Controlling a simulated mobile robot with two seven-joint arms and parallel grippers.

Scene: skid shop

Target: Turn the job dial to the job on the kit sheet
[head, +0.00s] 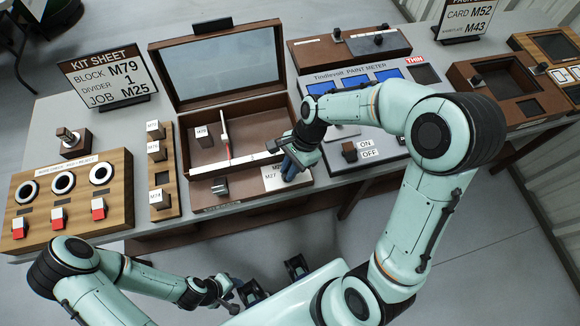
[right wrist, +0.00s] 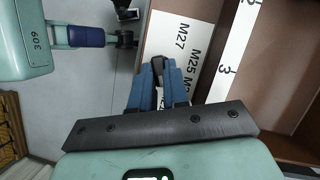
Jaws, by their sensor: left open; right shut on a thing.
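The kit sheet (head: 108,77) at the back left reads block M79, divider 1, job M25. The job dial's white label plate (head: 272,178) is at the front right of the open brown box. In the right wrist view the label (right wrist: 190,50) shows M27, M25 and a third, partly covered mark. My right gripper (head: 291,168) is over this plate, its blue fingers (right wrist: 159,84) shut on a dark piece, which I take to be the dial's knob. Fingers hide most of the knob, so its pointing direction is unclear. My left gripper (head: 273,280) is open and empty, in front of the table.
The brown box (head: 203,170) with its raised glass lid holds a divider strip (head: 225,133) and a block marked M79 (head: 204,136). A slotted block rack (head: 161,184) and a panel with red switches (head: 118,190) stand left. The paint meter (head: 386,133) stands right.

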